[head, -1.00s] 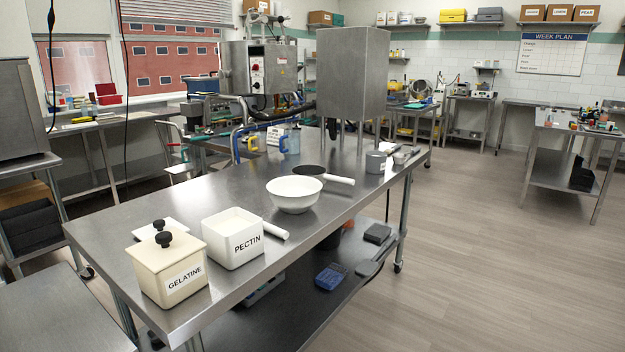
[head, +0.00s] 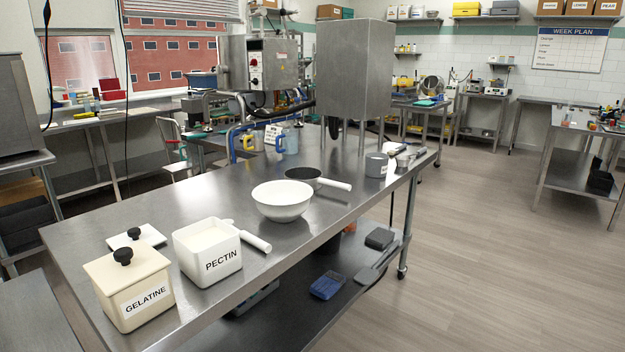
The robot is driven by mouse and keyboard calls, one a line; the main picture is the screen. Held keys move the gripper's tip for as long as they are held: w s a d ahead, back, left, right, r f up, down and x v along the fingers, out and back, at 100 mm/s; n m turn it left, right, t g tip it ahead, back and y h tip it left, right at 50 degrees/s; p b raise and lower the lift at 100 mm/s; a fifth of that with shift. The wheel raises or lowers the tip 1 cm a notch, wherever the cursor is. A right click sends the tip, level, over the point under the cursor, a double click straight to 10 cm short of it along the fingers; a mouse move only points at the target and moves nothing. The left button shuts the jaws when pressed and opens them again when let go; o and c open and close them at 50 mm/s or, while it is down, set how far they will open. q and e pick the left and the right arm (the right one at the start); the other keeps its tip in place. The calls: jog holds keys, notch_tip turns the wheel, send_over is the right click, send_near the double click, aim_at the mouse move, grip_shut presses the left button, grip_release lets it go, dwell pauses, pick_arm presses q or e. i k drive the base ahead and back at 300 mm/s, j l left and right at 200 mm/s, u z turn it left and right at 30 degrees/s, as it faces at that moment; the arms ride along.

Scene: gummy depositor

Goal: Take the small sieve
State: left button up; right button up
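A small round dark-meshed utensil that looks like the small sieve (head: 303,173) lies on the steel table, just behind a white bowl (head: 282,201). Its white handle (head: 335,184) points right toward the table's right edge. The bowl's rim hides part of its near side. Neither of my grippers is in view.
On the steel table (head: 205,302) stand a lidded GELATINE box (head: 128,287), an open PECTIN box (head: 207,252) with a white handle beside it, a lid (head: 136,237) and a grey cup (head: 376,165). A tall steel housing (head: 353,70) rises behind. Floor on the right is clear.

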aim_at(312, 177)
jog(key=i+l, duration=0.25)
jog(key=i+l+u, duration=0.15)
jog(key=l, duration=0.25)
jog(key=i+l, duration=0.3)
jog(key=i+l+u, duration=0.15)
jog(key=l, duration=0.3)
jog(key=i+l, duration=0.3)
jog(key=i+l+u, duration=0.1)
jog(key=l, duration=0.4)
jog(key=i, duration=0.1)
